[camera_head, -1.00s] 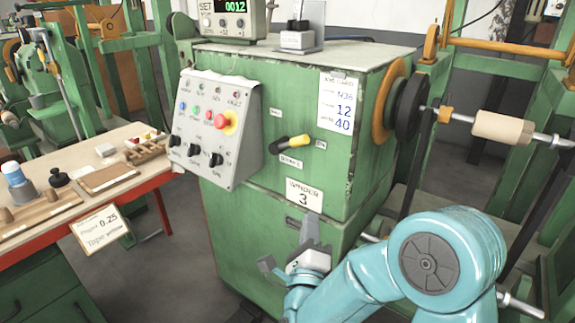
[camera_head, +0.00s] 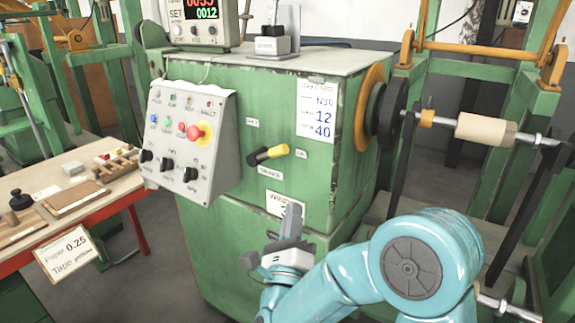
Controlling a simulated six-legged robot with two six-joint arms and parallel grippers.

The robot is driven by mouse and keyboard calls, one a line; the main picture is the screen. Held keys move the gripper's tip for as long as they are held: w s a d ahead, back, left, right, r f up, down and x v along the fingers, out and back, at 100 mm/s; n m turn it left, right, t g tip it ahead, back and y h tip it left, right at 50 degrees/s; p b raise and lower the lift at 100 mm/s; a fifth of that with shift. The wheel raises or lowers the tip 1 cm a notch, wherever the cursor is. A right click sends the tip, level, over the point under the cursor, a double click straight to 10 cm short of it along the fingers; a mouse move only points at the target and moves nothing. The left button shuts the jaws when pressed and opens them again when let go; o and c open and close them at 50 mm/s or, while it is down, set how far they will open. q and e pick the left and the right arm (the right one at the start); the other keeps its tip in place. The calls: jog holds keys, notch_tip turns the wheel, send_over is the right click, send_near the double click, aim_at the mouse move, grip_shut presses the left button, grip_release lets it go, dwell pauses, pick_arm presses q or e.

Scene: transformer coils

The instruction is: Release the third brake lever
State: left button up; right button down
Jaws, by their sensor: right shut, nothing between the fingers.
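The brake lever (camera_head: 267,154) is a black bar with a yellow tip on the front of the green winder cabinet (camera_head: 230,240). It slants up to the right, between small labels. My right gripper (camera_head: 283,228) is below the lever, in front of the cabinet, and partly covers the "Winder 3" plate (camera_head: 272,205). Its grey fingers point up, apart from the lever, and hold nothing. My left gripper is not in view.
A grey control panel (camera_head: 185,140) with a red button juts out left of the lever. A winding shaft with a wooden roll (camera_head: 487,130) extends at right. A workbench (camera_head: 130,192) with a paper sign (camera_head: 68,252) stands at left.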

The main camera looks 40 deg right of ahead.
aim_at(288, 151)
jog(key=w+d+r+p, duration=0.3)
jog(key=w+d+r, duration=0.1)
jog(key=w+r, duration=0.2)
jog(key=shift+w+d, duration=0.25)
jog(key=shift+w, duration=0.65)
jog(key=shift+r, duration=0.15)
jog(key=shift+w+a+r+n+y, duration=0.1)
jog(key=shift+w+r+n+y, duration=0.05)
jog(key=shift+r+n+y, duration=0.7)
jog(key=w+a+r+n+g+y+p, duration=0.3)
jog(key=w+r+n+y+p, duration=0.2)
jog(key=n+p, duration=0.6)
jog(key=shift+w+r+p, duration=1.1)
jog(key=shift+w+p, duration=0.05)
jog(key=shift+p, duration=0.75)
